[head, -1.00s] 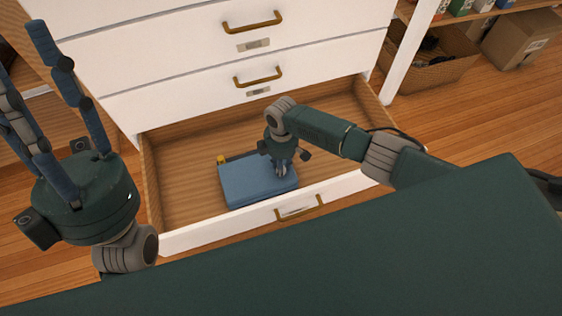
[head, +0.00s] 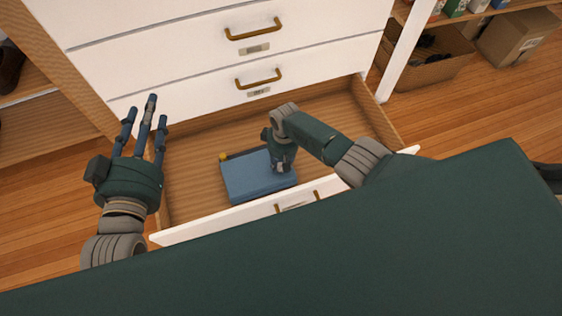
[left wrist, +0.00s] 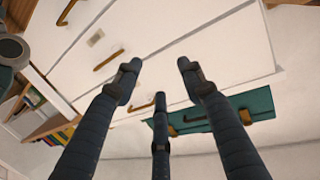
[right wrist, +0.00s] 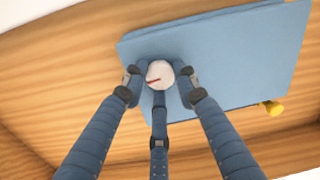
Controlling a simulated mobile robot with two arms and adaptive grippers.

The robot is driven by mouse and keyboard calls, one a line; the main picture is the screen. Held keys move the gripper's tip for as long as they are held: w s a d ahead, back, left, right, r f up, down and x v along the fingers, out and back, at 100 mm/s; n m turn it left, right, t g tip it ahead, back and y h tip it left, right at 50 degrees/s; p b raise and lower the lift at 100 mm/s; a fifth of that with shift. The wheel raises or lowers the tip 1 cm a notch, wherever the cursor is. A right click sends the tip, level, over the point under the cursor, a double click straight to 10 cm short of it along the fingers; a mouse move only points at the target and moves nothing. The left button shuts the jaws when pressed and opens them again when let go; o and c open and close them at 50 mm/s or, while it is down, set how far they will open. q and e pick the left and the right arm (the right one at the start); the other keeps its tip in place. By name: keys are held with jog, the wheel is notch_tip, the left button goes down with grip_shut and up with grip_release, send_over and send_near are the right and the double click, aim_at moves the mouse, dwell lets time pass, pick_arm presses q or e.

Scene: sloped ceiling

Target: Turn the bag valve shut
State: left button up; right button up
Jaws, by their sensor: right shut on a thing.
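The blue bag (head: 255,181) lies flat in the open drawer, and it fills the upper part of the right wrist view (right wrist: 235,55). Its valve (right wrist: 159,74) is a round white knob with a red line, near one edge of the bag. The line runs roughly across the right wrist view, slightly tilted. My right gripper (head: 281,168) points down at the bag, its three fingers shut around the valve. In the head view the hand hides the valve. My left gripper (head: 146,114) is open and empty, fingers spread, above the drawer's left side.
The open drawer (head: 185,190) has bare floor around the bag. Its white front panel (head: 235,216) is near me, with closed drawers (head: 190,70) behind. A small yellow piece (right wrist: 271,107) sits at the bag's edge. A shelf with a basket (head: 425,65) and cardboard box (head: 518,38) stands right.

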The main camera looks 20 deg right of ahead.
pick_arm(q)
jog(key=shift+s+a+f+g+y, duration=0.15)
jog(key=shift+f+g, duration=0.1)
jog(key=shift+f, duration=0.3)
jog(key=shift+s+a+f+g+y, duration=0.15)
jog(key=shift+f+g, duration=0.15)
jog(key=shift+f, duration=0.2)
jog(key=shift+s+f+g, duration=0.15)
jog(key=shift+f+g, duration=0.1)
jog(key=shift+f, duration=0.3)
pick_arm(e)
jog(key=shift+a+m, duration=0.1)
jog(key=shift+m, duration=0.6)
jog(key=o, duration=1.1)
jog(key=shift+o, duration=0.2)
notch_tip(320, 180, up, 12)
jog(key=shift+d, duration=0.4)
jog(key=shift+w, duration=0.1)
